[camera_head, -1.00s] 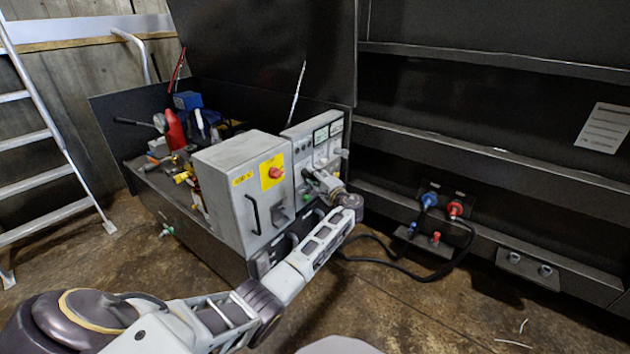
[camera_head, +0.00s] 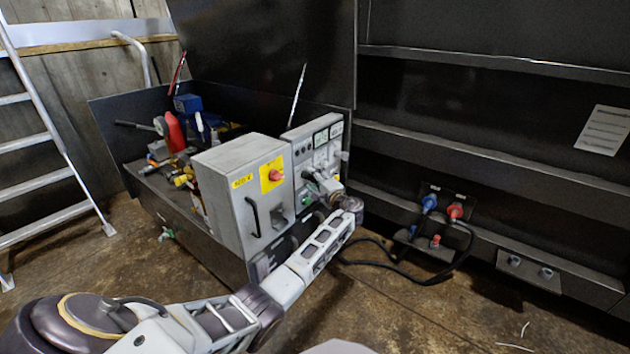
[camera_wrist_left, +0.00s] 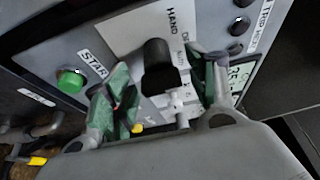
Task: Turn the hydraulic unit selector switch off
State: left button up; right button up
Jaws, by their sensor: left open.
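The grey control panel (camera_head: 303,155) stands right of a grey cabinet. In the left wrist view, a black selector knob (camera_wrist_left: 157,66) sits on a pale plate (camera_wrist_left: 133,33) lettered HAND, with other lettering partly hidden. My left gripper (camera_wrist_left: 157,90) is open, with one green-padded finger on each side of the knob. Whether either pad touches it, I cannot tell. In the head view the left gripper (camera_head: 321,181) is at the panel's front and covers part of it; the knob is not clear there. My right gripper is not in view.
A green button (camera_wrist_left: 71,81) is left of the knob; black buttons (camera_wrist_left: 237,27) and a display (camera_wrist_left: 241,78) are right. The grey cabinet (camera_head: 236,190) carries a red switch on yellow (camera_head: 276,174). Black cables (camera_head: 412,273) hang right of my arm. A ladder (camera_head: 50,140) stands left.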

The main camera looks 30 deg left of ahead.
pick_arm(q)
jog(key=shift+d, duration=0.1)
jog(key=v, duration=1.1)
jog(key=shift+s+d, duration=0.2)
jog(key=shift+d, duration=0.15)
jog(key=shift+f, duration=0.1)
jog(key=s+d+f+n+g+h, duration=0.25)
jog(key=s+f+h, duration=0.45)
jog(key=s+f, duration=0.9)
jog(key=s+d+g+h+p, duration=0.1)
jog(key=s+d+h, duration=0.3)
jog(key=s, duration=0.6)
jog(key=s+d+g+h, duration=0.1)
jog(key=s+d+h, duration=0.4)
jog(key=s, duration=0.6)
jog(key=shift+d+f+n+p, duration=0.25)
jog(key=shift+d+n+p, duration=0.15)
jog(key=shift+d, duration=0.7)
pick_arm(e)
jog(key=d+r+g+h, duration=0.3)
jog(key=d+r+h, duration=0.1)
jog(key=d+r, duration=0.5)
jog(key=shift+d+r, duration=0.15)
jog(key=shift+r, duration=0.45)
pick_arm(q)
jog(key=shift+w+f, duration=0.1)
jog(key=shift+w, duration=0.05)
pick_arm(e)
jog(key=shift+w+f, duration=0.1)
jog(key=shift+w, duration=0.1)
